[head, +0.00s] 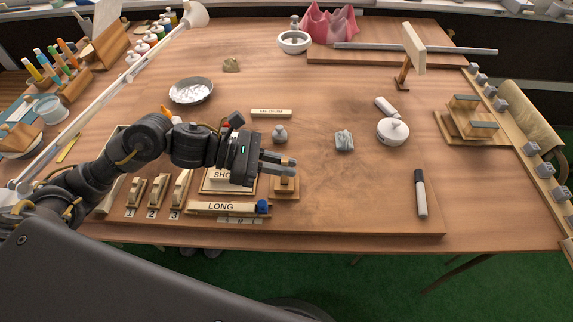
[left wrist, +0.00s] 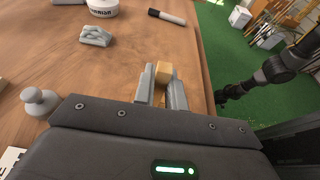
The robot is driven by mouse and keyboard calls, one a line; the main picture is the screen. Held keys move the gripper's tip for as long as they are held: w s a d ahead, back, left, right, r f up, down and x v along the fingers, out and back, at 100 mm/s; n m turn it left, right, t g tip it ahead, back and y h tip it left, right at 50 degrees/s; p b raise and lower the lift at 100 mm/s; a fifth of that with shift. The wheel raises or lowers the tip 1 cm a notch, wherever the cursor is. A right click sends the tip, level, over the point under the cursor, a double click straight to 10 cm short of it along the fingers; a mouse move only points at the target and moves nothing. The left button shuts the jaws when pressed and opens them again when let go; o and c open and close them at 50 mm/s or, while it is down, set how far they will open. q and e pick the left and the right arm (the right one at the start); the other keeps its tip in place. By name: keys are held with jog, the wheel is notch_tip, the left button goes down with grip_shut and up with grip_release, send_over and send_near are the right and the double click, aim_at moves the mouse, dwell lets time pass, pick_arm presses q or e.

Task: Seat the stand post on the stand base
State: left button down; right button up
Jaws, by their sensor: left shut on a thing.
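My left gripper (head: 289,167) reaches in from the left over the front of the work board. Its fingers, also seen in the left wrist view (left wrist: 163,88), are shut on a small wooden block end, the stand post (left wrist: 163,73). In the head view the fingers hide most of the post. The square wooden stand base (head: 288,195) lies right under the fingers, to the right of the SHORT tray. I cannot tell whether the post touches the base. Part of my right arm shows in the left wrist view, but its gripper cannot be made out.
The LONG block (head: 220,208) lies left of the base, with numbered wooden pieces further left. A grey knobbed weight (head: 280,134) and a grey lump (head: 344,141) stand behind. A marker (head: 421,193) lies at right. The board between base and marker is clear.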

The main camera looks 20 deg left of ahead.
pick_arm(q)
jog(key=shift+s+d+f, duration=0.2)
jog(key=shift+d+f, duration=0.35)
jog(key=shift+f, duration=0.15)
pick_arm(e)
jog(key=shift+f, duration=0.65)
pick_arm(q)
jog(key=c, duration=0.7)
grip_release()
jog(key=shift+w, duration=0.1)
pick_arm(e)
jog(key=shift+r, duration=0.1)
pick_arm(q)
jog(key=shift+a+r, duration=0.1)
pick_arm(e)
jog(key=shift+a, duration=0.1)
